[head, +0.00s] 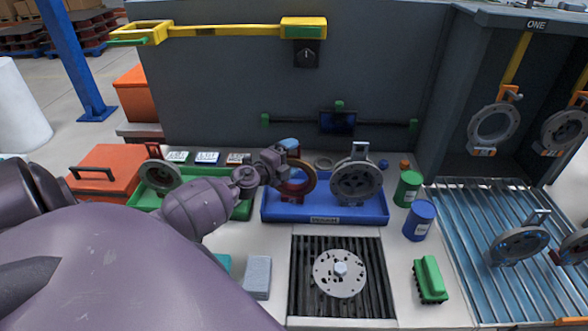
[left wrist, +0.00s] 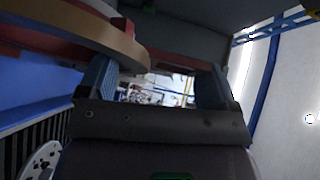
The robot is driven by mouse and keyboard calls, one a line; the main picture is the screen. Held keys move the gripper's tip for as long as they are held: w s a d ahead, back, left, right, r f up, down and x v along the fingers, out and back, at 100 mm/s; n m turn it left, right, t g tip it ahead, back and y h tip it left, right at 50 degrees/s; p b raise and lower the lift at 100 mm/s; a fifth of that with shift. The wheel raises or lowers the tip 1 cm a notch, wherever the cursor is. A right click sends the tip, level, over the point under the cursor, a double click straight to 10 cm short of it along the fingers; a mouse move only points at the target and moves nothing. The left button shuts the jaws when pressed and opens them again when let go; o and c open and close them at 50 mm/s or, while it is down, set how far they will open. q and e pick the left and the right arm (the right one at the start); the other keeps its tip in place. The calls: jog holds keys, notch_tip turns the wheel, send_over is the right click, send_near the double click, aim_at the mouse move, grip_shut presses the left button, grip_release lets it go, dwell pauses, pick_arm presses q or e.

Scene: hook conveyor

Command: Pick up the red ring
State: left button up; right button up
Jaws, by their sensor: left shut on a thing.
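The red ring (head: 299,184), dark red with a tan-orange rim, stands upright at the left part of the blue tray (head: 330,214). My left gripper (head: 286,157) is shut on the ring at its upper left, and the gripper covers part of it. In the left wrist view the ring (left wrist: 115,40) spans the upper left, large and close, by the blue-padded fingers (left wrist: 155,85). I cannot tell whether the ring's bottom touches the tray. My right gripper is not in view.
A grey ring part (head: 356,182) stands at the right of the blue tray. A green tray (head: 240,210) lies left. Blue (head: 419,222) and green (head: 408,189) cans stand right. A dark grate (head: 300,300) with a perforated disc lies in front.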

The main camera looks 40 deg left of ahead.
pick_arm(q)
jog(key=shift+r, duration=0.15)
grip_shut()
